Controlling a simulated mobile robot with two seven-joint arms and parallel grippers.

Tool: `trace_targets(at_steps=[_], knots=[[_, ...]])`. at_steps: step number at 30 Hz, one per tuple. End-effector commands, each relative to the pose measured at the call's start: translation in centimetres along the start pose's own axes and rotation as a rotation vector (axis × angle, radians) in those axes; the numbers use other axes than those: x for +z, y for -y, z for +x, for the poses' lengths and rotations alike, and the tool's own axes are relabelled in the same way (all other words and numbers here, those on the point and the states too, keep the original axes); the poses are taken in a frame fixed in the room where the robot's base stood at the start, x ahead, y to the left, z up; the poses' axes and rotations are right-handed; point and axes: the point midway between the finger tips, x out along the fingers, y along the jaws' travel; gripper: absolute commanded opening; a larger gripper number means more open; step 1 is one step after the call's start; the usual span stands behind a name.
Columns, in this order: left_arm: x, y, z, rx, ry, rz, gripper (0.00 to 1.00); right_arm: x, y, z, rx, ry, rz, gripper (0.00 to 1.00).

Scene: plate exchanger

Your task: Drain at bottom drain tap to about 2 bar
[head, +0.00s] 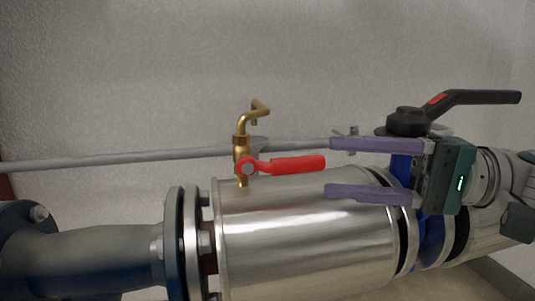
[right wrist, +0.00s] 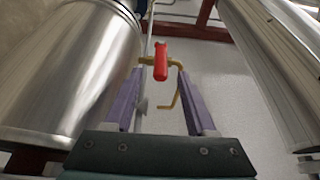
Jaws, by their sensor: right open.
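The brass drain tap (head: 241,152) stands on top of the shiny steel pipe section, its bent spout pointing up and to the right. Its red lever handle (head: 298,165) lies crosswise, pointing right towards my right gripper. My right gripper (head: 328,167) is open, with one purple finger above and one below the level of the handle's end. In the right wrist view, the red handle (right wrist: 160,58) shows between the fingertips, near their far ends, with a gap on both sides. My left gripper is not in view.
The steel pipe section (head: 305,235) runs below the tap, with a bolted flange (head: 182,245) at left. A thin grey pipe (head: 100,160) passes behind the tap. A black-handled valve (head: 408,121) stands behind my right gripper. The wall behind is bare.

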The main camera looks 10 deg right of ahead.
Motion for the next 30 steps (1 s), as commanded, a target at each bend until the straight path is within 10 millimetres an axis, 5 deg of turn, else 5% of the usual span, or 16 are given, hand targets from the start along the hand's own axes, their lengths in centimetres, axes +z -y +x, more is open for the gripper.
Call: trace_targets(at_steps=[9, 23, 26, 30], knots=[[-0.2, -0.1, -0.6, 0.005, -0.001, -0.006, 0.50, 0.0, 0.0, -4.2, 0.000, 0.000, 0.001, 0.56], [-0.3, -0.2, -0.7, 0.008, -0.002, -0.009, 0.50, 0.1, 0.1, -4.3, 0.001, 0.002, 0.000, 0.56], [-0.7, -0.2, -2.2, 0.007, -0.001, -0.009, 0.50, 0.7, 0.8, -4.0, 0.030, 0.018, -0.003, 0.56], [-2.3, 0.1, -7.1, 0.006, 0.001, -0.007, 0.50, 3.2, 2.7, -2.9, 0.155, 0.081, -0.018, 0.56]])
